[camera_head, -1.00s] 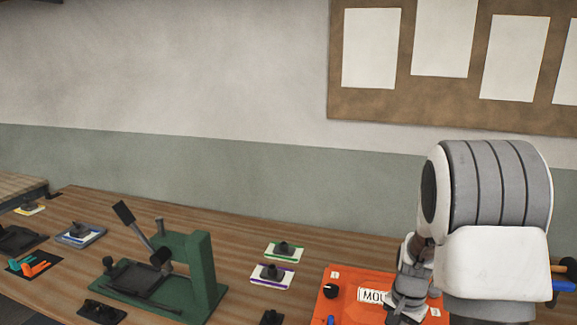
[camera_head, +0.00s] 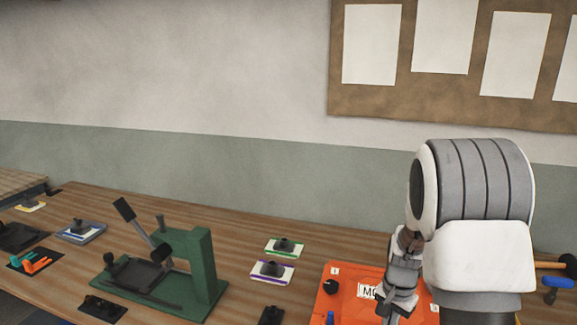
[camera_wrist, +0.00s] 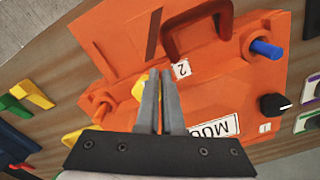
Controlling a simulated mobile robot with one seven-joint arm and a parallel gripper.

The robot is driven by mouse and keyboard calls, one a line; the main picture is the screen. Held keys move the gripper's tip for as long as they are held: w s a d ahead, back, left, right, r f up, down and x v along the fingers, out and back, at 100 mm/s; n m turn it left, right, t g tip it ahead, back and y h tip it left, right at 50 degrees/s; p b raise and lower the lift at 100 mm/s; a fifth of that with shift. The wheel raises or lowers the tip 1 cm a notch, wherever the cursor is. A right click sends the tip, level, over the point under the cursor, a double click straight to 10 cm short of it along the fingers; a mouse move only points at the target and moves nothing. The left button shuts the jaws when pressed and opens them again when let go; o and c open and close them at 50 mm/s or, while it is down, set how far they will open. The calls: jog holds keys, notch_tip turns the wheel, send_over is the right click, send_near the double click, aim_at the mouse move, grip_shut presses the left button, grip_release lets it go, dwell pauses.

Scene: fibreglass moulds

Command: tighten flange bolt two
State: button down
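The orange mould (camera_head: 345,279) lies on the bench at the lower right. It also fills the middle of the wrist view (camera_wrist: 215,100). It bears a white "MOU…" plate (camera_wrist: 215,128), a label "2" (camera_wrist: 181,69) and a label "1" (camera_wrist: 265,127). A black knob (camera_wrist: 274,105) sits beside label "1". No bolt shows beside label "2"; my fingers cover part of that area. My gripper (camera_wrist: 161,75) points at the mould near label "2", its fingers close together with nothing visible between them. My arm hides much of the mould in the head view.
A dark red handle (camera_wrist: 196,30) and a blue pin (camera_wrist: 266,48) stand up from the mould. A green press (camera_head: 203,265) stands to the left. Small blocks with purple (camera_head: 271,272) and green (camera_head: 285,247) edges lie between. Bare bench shows behind them.

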jog(key=shift+a, duration=0.2)
jog(key=shift+r, duration=0.2)
notch_tip(320, 180, up, 6)
jog(key=p, duration=0.4)
jog(key=shift+f, duration=0.15)
jog(key=shift+s, duration=0.1)
jog(key=f+b, duration=0.1)
jog(key=f, duration=0.1)
jog(key=s+d+f+b, duration=0.1)
jog(key=f+b, duration=0.1)
jog(key=s+d+f+b, duration=0.1)
jog(key=f+b, duration=0.1)
jog(key=shift+s+d+f, duration=0.1)
dwell(1.0)
